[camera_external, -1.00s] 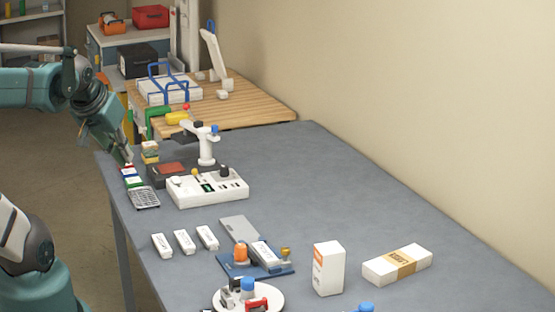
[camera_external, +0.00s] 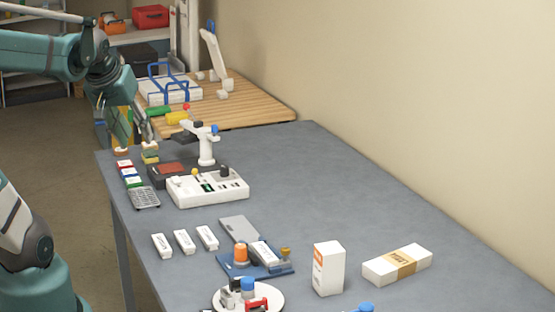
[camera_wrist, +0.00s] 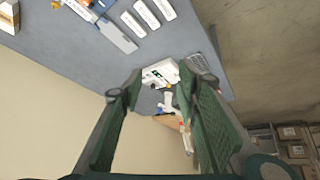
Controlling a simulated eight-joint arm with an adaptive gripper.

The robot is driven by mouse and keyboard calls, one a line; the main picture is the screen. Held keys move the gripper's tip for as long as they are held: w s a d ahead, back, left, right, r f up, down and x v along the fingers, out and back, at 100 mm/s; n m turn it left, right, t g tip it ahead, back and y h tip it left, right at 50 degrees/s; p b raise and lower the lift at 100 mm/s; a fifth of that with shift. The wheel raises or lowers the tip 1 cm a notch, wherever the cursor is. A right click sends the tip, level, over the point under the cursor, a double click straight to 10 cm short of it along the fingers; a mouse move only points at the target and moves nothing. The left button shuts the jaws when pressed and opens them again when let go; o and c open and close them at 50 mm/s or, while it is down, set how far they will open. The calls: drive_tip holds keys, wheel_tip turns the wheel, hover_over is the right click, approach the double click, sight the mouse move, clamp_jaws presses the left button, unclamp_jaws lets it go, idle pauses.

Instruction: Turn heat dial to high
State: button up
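A white control unit (camera_external: 208,190) sits on the grey table. It has a black knob (camera_external: 224,171), a small yellow knob (camera_external: 194,172) and a dark green display. I cannot tell which knob is the heat dial, nor read any marks. The unit also shows in the wrist view (camera_wrist: 158,73), far off between my finger ends. My gripper (camera_external: 136,138) is above the table's far left corner, left of and beyond the unit, touching nothing that I can see. In the wrist view its two green fingers (camera_wrist: 159,80) are wide apart with nothing between them.
A white stand (camera_external: 206,148) rises behind the unit. Several white packs and a blue fixture (camera_external: 262,270) are nearer.

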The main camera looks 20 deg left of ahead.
drive_tip(key=w+r+n+g+p, duration=0.2)
drive_tip(key=w+r+n, duration=0.2)
drive_tip(key=w, duration=0.9)
drive_tip(key=n+g+p, duration=0.4)
drive_tip(key=n+p, duration=0.2)
drive_tip(key=n, duration=0.6)
hover_over(224, 167)
wheel_tip(224, 167, down, 22)
drive_tip(key=shift+s+f, duration=0.1)
drive_tip(key=shift+f, duration=0.15)
drive_tip(key=shift+w+f, duration=0.2)
drive_tip(key=shift+f, duration=0.25)
drive_tip(key=shift+f, duration=0.15)
drive_tip(key=shift+f, duration=3.75)
